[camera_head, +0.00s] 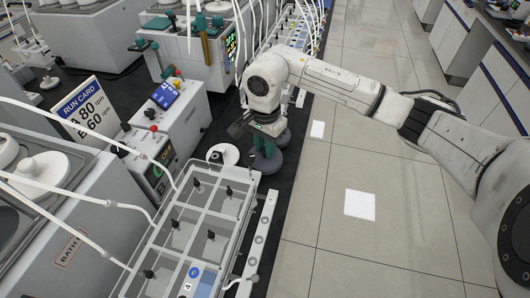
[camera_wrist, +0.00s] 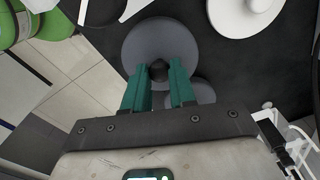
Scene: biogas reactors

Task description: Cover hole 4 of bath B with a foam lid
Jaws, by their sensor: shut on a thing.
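My gripper (camera_head: 267,150) points down past the end of the clear tray rack. In the wrist view its teal fingers (camera_wrist: 158,78) are shut on the dark knob of a grey round foam lid (camera_wrist: 158,38). That lid (camera_head: 266,166) also shows under the fingers in the head view; I cannot tell whether it is lifted. A second grey disc (camera_wrist: 204,92) lies partly behind it. A bath (camera_head: 75,240) with a "BATH" label, its letter unclear, stands at lower left. White round lids (camera_head: 42,170) sit on its top; hole numbers are not readable.
A loose white lid (camera_head: 223,154) with a dark knob lies left of my gripper on the dark mat. The clear rack (camera_head: 200,215) with black taps stands before the bath. Hoses arch over both. A run card (camera_head: 83,108) stands behind the bath.

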